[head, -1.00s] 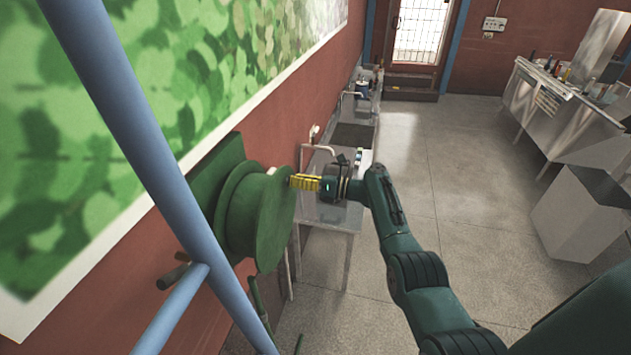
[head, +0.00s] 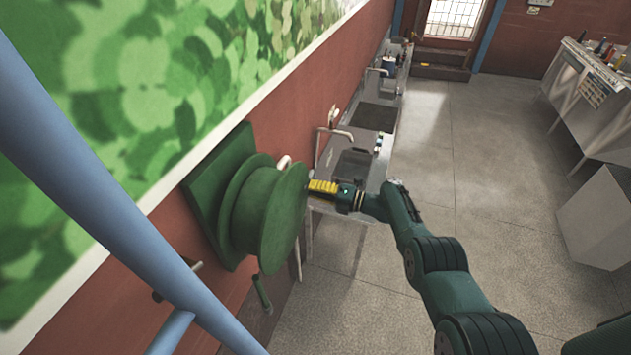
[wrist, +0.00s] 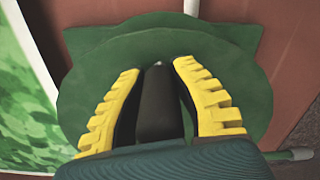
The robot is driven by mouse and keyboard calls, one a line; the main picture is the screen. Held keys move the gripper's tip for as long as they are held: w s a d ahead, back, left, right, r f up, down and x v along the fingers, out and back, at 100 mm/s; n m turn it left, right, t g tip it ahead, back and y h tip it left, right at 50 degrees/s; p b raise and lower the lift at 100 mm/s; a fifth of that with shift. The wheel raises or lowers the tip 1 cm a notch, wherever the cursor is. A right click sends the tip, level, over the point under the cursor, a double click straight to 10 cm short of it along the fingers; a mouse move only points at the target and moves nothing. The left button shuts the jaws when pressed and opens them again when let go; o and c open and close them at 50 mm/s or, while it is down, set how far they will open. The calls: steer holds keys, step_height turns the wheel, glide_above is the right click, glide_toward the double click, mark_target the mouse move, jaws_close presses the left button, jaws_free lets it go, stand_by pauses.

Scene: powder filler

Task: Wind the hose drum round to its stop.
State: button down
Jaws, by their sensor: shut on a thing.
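The green hose drum (head: 272,212) is fixed to the wall on a square green backing plate (head: 212,180). In the wrist view its round face (wrist: 235,75) fills the background behind the fingers. My gripper (head: 322,187) is at the drum's right side, near the upper part of its outer rim. In the wrist view its yellow fingers (wrist: 158,88) are closed around a dark handle (wrist: 158,115) that points at the drum face. The handle's join to the drum is hidden. In the head view the fingers hide the handle.
A blue pole (head: 105,190) crosses the near left. A green nozzle-like piece (head: 262,292) hangs below the drum. A metal sink counter (head: 345,165) with taps runs along the wall behind my gripper. The floor to the right is open.

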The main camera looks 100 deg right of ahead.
steer(key=shift+w+a+f+m, duration=0.1)
steer(key=shift+w+f+m, duration=0.05)
steer(key=shift+f+m, duration=0.2)
steer(key=shift+f, duration=0.2)
steer(key=c, duration=0.8)
jaws_free()
steer(key=shift+r, duration=0.15)
steer(key=shift+s+a, duration=0.1)
steer(key=shift+s, duration=0.3)
steer(key=v, duration=1.1)
